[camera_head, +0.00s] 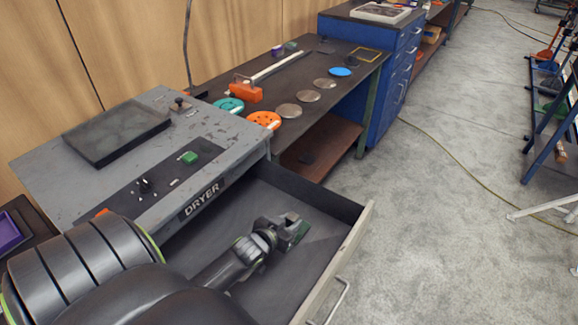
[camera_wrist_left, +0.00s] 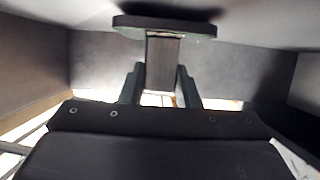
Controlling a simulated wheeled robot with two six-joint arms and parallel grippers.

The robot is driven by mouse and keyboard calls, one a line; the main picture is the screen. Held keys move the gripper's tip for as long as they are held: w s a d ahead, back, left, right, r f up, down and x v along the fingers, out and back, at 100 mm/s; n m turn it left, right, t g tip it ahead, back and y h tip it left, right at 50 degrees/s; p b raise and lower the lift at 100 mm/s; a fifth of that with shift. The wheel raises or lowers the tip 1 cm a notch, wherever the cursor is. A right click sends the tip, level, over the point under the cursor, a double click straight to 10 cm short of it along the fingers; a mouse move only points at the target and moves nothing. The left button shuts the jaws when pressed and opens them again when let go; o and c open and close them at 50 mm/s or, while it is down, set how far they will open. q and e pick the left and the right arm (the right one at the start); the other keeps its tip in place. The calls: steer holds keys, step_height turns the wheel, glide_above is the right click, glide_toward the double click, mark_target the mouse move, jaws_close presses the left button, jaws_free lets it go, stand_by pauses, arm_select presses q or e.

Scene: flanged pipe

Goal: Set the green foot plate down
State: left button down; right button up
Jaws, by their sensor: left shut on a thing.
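My left gripper (camera_head: 288,226) is inside the open dryer drawer (camera_head: 335,265), low over its dark floor. In the left wrist view its two fingers (camera_wrist_left: 161,88) are shut on the short upright block of a dark plate with a rounded edge (camera_wrist_left: 165,24), which I take to be the green foot plate. In the head view a dark green part (camera_head: 298,234) shows at the fingertips; the rest is hidden by the gripper. A shadow lies close beside the plate, but I cannot tell whether it touches the drawer floor. My right gripper is not in view.
The drawer's front wall (camera_head: 338,262) and side walls enclose the gripper. The grey dryer top (camera_head: 110,185) stands to the left. Behind, a bench holds a teal disc (camera_head: 229,105), an orange disc (camera_head: 264,120), a blue disc (camera_head: 340,72) and several grey discs. Drawer floor around the gripper looks clear.

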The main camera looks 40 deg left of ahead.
arm_select(q)
steer(key=shift+f, duration=0.2)
steer(key=shift+f, duration=0.1)
steer(key=c, duration=1.1)
jaws_free()
steer(key=shift+f, duration=0.1)
steer(key=shift+r, duration=0.2)
steer(key=v, duration=1)
steer(key=shift+s, duration=0.35)
steer(key=shift+s+d+r+b, duration=0.1)
steer(key=shift+s+r+b, duration=0.25)
steer(key=shift+s, duration=0.25)
